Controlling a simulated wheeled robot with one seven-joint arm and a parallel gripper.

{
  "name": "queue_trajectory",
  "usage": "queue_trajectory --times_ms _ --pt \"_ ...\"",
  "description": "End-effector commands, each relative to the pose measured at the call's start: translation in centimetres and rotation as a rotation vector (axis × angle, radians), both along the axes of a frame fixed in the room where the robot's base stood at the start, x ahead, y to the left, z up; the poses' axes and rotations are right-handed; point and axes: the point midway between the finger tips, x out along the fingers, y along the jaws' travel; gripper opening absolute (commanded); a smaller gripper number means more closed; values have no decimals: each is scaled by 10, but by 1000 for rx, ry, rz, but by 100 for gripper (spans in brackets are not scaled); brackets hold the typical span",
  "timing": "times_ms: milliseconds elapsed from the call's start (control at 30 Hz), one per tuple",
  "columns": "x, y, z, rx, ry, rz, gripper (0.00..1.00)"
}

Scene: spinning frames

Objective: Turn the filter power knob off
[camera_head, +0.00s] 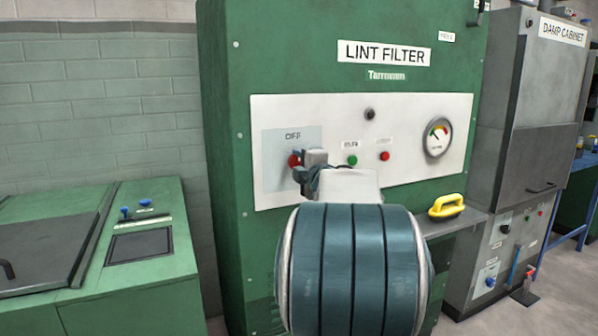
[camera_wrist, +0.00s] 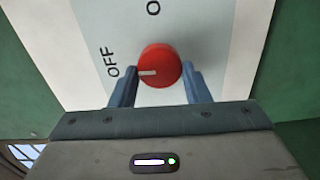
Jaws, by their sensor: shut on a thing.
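The red filter power knob (camera_wrist: 163,62) sits on a pale plate on the lint filter's white panel. In the wrist view its white pointer line points left, toward the printed OFF label (camera_wrist: 112,63). My gripper (camera_wrist: 161,72) has one finger on each side of the knob and is shut on it. In the head view, my gripper (camera_head: 308,168) covers the knob's right side, so only a red part of the knob (camera_head: 293,160) shows. The OFF label is above it. The lower plate is hidden behind my gripper in the wrist view.
The panel (camera_head: 410,108) also holds a green button (camera_head: 352,160), a red button (camera_head: 385,156), a dark knob (camera_head: 370,114) and a round gauge (camera_head: 437,137). A green machine (camera_head: 130,275) stands left, a grey damp cabinet (camera_head: 540,160) right.

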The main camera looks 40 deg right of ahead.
Motion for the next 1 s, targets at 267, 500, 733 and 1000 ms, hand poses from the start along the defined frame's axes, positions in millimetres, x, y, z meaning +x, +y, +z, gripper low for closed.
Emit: queue_trajectory --times_ms 267,500,733,1000 --pt "0 1 0 -40 10 2 20" --pt "0 1 0 -41 9 1 20" --pt "0 0 0 -40 9 1 64" --pt "-1 0 0 -39 9 0 64"
